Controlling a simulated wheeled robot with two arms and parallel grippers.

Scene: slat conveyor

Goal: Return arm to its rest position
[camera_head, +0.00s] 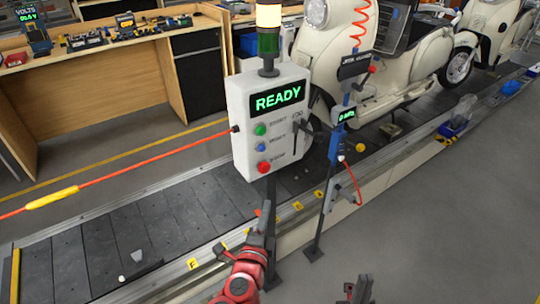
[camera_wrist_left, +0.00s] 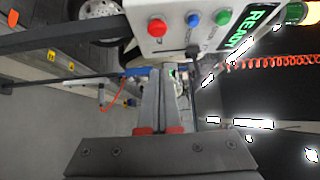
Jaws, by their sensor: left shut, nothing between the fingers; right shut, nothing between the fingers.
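My left gripper (camera_head: 265,217) is in front of the post below the white control box (camera_head: 265,125), with its red arm coming up from the bottom edge. It is shut and empty. In the left wrist view its fingers (camera_wrist_left: 166,75) lie together, pointing at the area just below the box. I cannot tell whether it touches the post. My right gripper (camera_head: 358,288) shows only partly at the bottom edge, shut and empty, over the grey floor. The box reads READY and has green, blue and red buttons; it also shows in the left wrist view (camera_wrist_left: 185,45).
A cream scooter (camera_head: 345,50) stands on the slat conveyor (camera_head: 190,215). A thin tool stand (camera_head: 325,205) with a red coiled hose is right of the box. An orange cord (camera_head: 130,165) runs left from the box.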

